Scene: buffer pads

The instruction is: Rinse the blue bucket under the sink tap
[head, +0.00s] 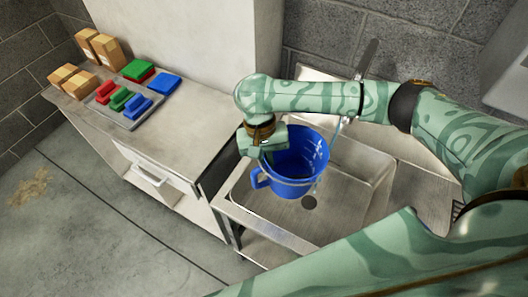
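The blue bucket (298,178) is in or just above the metal sink (345,205), its open mouth facing up toward me and its handle on the left. I cannot tell whether its base touches the basin. My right gripper (266,153) is at the bucket's left rim and looks shut on it; the fingertips are partly hidden. The tap (367,58) rises behind my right forearm, which hides much of it. Thin, pale, water-like streaks show near the bucket. My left gripper is not in view.
A counter (190,115) left of the sink holds a grey tray (104,113) with red, green and blue brushes. Behind are a red-and-green stack (138,70), a blue block (165,83) and several cardboard boxes (105,48). The near counter top is clear.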

